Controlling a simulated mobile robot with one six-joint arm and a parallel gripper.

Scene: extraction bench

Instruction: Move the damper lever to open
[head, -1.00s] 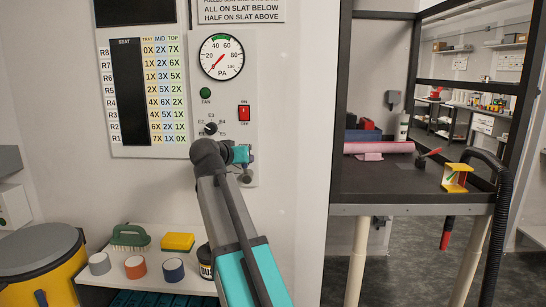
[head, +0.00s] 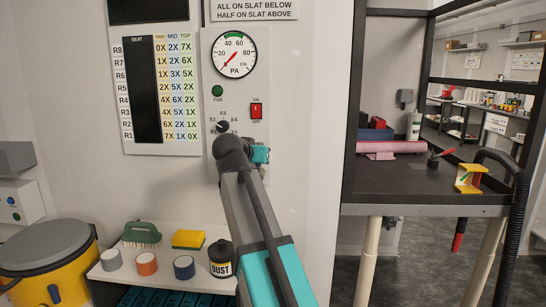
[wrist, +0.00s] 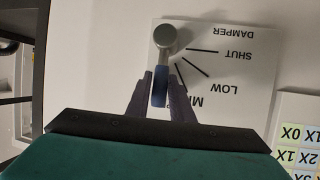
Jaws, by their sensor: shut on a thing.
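The damper plate (wrist: 232,88) fills much of the wrist view, upside down, with SHUT, LOW and a partly hidden MI... label. The damper lever (wrist: 160,88) has a grey round pivot and a blue handle. It points straight down in that picture, past the LOW mark and beside the partly covered MI... mark. My gripper (wrist: 160,92) is shut on the handle, one finger on each side. In the head view my gripper (head: 260,155) is at the lower part of the gauge panel; my arm hides the lever and most of its plate there.
The PA gauge (head: 233,54), green FAN lamp (head: 217,91), red switch (head: 256,111) and selector knob (head: 222,127) are above my gripper. A low shelf (head: 150,275) with tapes, a brush and a DUST jar (head: 221,260) is below. A dark bench (head: 400,188) stands right.

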